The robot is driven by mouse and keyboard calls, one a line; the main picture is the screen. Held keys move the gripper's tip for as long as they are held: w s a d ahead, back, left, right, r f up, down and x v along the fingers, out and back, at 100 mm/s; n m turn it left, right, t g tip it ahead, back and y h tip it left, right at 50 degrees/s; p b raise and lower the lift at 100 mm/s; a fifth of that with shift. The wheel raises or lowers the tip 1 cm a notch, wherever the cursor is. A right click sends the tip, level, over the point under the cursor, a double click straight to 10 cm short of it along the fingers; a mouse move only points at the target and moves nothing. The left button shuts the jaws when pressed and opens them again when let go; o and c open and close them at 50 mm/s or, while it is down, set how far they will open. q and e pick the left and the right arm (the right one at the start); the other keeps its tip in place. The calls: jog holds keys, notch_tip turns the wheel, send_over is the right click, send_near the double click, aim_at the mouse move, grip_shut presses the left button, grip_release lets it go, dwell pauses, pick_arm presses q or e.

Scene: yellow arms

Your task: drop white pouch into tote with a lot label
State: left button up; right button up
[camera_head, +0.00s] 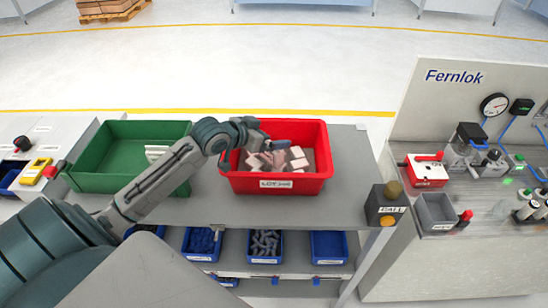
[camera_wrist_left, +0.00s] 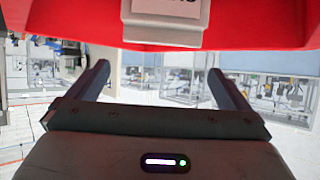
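A red tote (camera_head: 319,178) with a "LOT" label (camera_head: 276,184) on its front stands on the grey bench. Several pale pink and whitish pouches (camera_head: 275,160) lie in it. My left gripper (camera_head: 280,143) is above the red tote's left part. In the left wrist view its fingers (camera_wrist_left: 158,76) are apart with nothing between them; the red tote's wall and label holder (camera_wrist_left: 165,25) fill the top. My right gripper does not show.
Blue bins (camera_head: 328,246) sit on the shelf below the bench. A post with a yellow button and "CALL" label (camera_head: 386,208) stands at the bench's right corner. A Fernlok station (camera_head: 455,130) with a gauge stands on the right.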

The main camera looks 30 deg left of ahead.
pick_arm(q)
jog(key=p+v, duration=0.4)
jog(key=v, duration=0.7)
jog(key=shift+p, duration=0.4)
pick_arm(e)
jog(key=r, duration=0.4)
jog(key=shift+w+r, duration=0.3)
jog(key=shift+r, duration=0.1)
pick_arm(q)
jog(key=shift+d+f, duration=0.1)
jog(key=shift+f, duration=0.05)
